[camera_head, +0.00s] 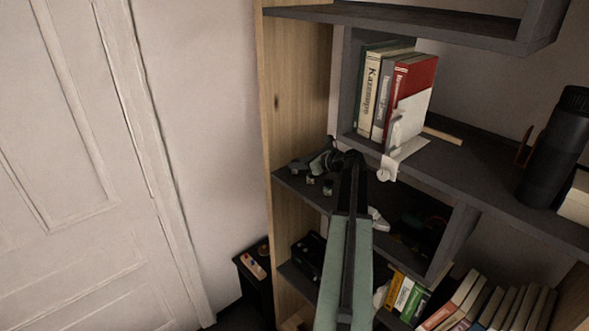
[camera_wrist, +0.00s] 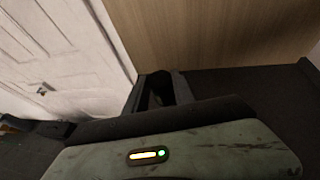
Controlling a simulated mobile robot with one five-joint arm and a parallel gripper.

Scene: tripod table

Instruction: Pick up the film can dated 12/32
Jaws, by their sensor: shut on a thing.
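My gripper (camera_head: 322,163) is over the left end of the middle dark shelf, near the wooden side panel. In the wrist view, my gripper (camera_wrist: 160,92) is shut on a small dark thing, mostly hidden between the fingers. It looks like a film can, but no date is readable. In the head view, small dark-and-pale things like film cans (camera_head: 328,187) stand on the shelf just below my gripper. Their labels are too small to read, so I cannot tell which is dated 12/32.
The wooden side panel (camera_head: 296,110) stands close on the left. Upright books (camera_head: 414,80) and a white bookend (camera_head: 402,135) are on the shelf above, right of my gripper. A black cylinder (camera_head: 553,150) stands farther right. More books (camera_head: 470,305) fill the lower shelf.

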